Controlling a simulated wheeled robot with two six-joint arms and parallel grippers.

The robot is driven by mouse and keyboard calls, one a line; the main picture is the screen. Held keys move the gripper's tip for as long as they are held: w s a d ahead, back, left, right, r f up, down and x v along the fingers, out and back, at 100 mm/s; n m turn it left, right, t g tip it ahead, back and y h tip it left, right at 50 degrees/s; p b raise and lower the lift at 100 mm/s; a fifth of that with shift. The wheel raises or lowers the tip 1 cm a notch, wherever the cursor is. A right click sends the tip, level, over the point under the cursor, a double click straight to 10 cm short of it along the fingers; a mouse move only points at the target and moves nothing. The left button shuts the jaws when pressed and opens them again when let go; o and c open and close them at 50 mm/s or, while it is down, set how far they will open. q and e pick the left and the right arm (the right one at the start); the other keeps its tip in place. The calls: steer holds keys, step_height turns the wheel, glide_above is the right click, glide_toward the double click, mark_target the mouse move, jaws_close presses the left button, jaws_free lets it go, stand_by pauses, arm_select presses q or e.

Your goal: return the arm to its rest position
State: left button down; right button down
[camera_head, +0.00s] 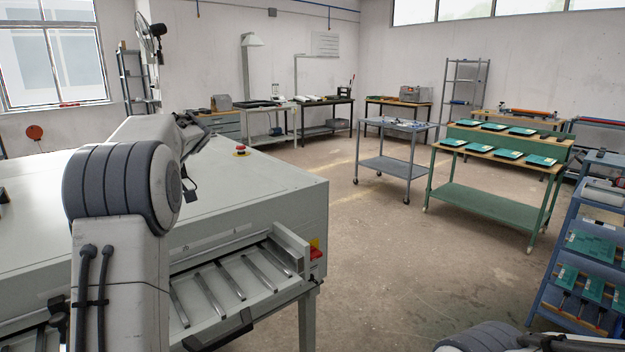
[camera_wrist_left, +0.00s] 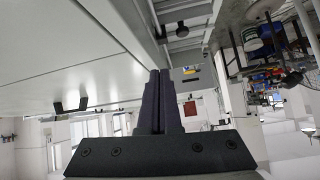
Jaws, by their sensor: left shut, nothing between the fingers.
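My left arm (camera_head: 122,200) rises in the left foreground of the head view, in front of the large pale plate processor (camera_head: 270,195). In the left wrist view my left gripper (camera_wrist_left: 160,75) is shut, its two dark fingers side by side with nothing between them. The processor's pale surface also shows in the wrist view (camera_wrist_left: 70,50), beside the fingers. In the head view the arm hides part of the processor. A piece of my right arm shows at the bottom right edge; its gripper is out of view.
A green two-level table (camera_head: 490,195) with several plates and a grey trolley (camera_head: 392,165) stand right of centre. A blue rack (camera_head: 572,260) is at far right. The middle floor is clear.

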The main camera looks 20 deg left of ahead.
arm_select(q)
steer(key=w+d+f+m+t+h+p, duration=0.1)
steer(key=d+f+m+t+p, duration=0.15)
steer(key=d+m, duration=1)
steer(key=w+d+f+m+t+h+p, duration=0.1)
steer(key=w+d+f+m+t+p, duration=0.4)
steer(key=d, duration=1.2)
steer(key=s+d+f+m+h, duration=0.1)
steer(key=s+d+m+h, duration=0.1)
steer(key=s+d+m, duration=0.6)
steer(key=s+d+f+m+h, duration=0.2)
steer(key=s+d+m, duration=0.6)
steer(key=s, duration=0.5)
steer(key=shift+d+m+h, duration=0.2)
steer(key=shift+m+h, duration=0.15)
steer(key=shift+h, duration=0.25)
